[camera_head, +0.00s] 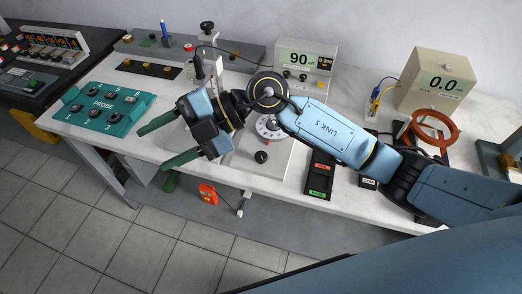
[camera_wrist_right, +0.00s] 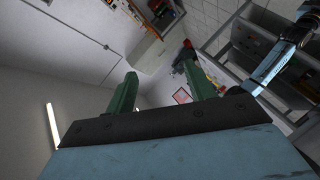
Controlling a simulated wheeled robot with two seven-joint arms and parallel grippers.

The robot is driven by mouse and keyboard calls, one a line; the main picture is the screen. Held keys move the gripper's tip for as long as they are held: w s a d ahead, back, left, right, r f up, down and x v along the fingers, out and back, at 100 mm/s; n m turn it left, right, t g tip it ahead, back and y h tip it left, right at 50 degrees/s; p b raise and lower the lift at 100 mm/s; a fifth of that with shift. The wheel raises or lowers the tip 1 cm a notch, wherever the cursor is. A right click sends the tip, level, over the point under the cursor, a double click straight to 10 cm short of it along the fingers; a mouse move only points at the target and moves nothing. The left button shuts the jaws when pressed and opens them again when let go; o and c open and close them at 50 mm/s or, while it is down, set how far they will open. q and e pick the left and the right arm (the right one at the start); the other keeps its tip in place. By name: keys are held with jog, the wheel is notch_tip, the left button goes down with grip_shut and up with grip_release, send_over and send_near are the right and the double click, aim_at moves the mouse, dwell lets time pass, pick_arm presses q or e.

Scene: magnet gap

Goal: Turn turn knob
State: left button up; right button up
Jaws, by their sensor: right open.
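A black knob (camera_head: 262,157) sits on the front of a pale base plate, just below a round white dial (camera_head: 269,126). I cannot be sure that this is the knob the task names. My right gripper (camera_head: 153,148) is open, its two green fingers pointing left over the table's front edge. It is left of the knob, apart from it, with nothing between the fingers. The open fingers also show in the right wrist view (camera_wrist_right: 160,82). My left gripper is not seen.
A meter (camera_head: 305,60) reading 90 stands at the back; another box (camera_head: 437,80) reads 0.0. A teal probe tray (camera_head: 105,108) lies left of the gripper. A black button box (camera_head: 320,173), an orange coil (camera_head: 433,130) and cables are to the right.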

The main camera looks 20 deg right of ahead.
jog(key=w+d+f+h, duration=0.3)
jog(key=d+f+h, duration=0.4)
jog(key=m+t+h, duration=0.1)
jog(key=m+h, duration=0.3)
jog(key=h, duration=0.4)
send_near(261, 155)
jog(key=shift+n, duration=0.3)
notch_tip(261, 155, down, 8)
jog(key=shift+d+f+b, duration=0.1)
jog(key=shift+f+b, duration=0.15)
jog(key=shift+b, duration=0.2)
jog(key=c, duration=1)
